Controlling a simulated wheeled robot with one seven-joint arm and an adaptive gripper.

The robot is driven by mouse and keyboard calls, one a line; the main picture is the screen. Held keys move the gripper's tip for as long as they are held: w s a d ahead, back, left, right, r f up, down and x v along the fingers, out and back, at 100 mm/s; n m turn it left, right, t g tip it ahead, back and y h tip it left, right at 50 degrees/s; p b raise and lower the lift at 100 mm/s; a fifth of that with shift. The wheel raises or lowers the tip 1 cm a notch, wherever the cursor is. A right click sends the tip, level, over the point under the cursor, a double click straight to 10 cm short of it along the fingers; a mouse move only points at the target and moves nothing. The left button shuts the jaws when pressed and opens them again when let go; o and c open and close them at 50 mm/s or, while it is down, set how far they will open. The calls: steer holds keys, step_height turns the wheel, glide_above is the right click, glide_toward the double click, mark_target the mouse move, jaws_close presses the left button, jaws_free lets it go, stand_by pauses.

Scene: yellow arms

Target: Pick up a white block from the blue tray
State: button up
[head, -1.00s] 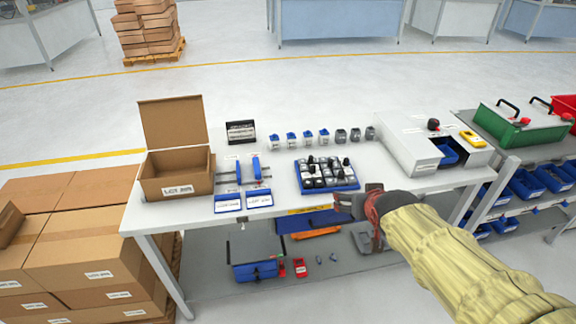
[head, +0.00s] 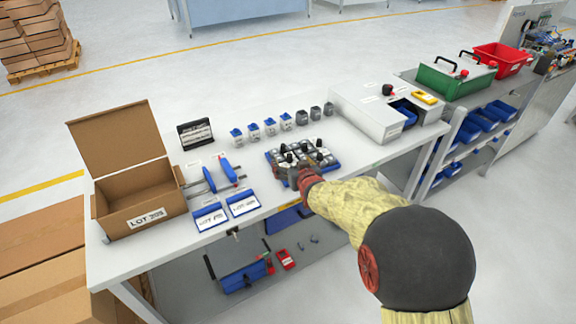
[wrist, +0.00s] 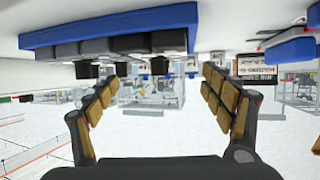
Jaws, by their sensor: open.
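The blue tray (head: 273,155) lies on the white table and holds several white, grey and black blocks with knobs on top. A white block (head: 307,142) shows among the darker ones toward the tray's back, though single blocks are hard to separate. My gripper (head: 296,180) is at the tray's front edge and covers its front part in the head view. The wrist view appears upside down: the tray's blue rim (wrist: 110,28) and a row of dark blocks with black knobs are at the top. My gripper's fingers (wrist: 160,82) are spread apart, with nothing between them.
An open cardboard box (head: 146,200) and two blue-edged label cards stand left of the tray. A row of small containers (head: 270,126) stands behind it. A white housing (head: 376,110) with a blue bin is at the right. Some bare tabletop lies around the tray.

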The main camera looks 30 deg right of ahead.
mark_target(289, 159)
steer(key=shift+w+d+f+b, duration=0.2)
steer(key=shift+w+f+b, duration=0.3)
steer(key=shift+w+f, duration=0.55)
steer(key=shift+w+d+r, duration=0.1)
steer(key=shift+w+d, duration=0.05)
steer(key=shift+w, duration=0.4)
steer(key=shift+c, duration=0.8)
steer(key=c, duration=1.9)
jaws_close()
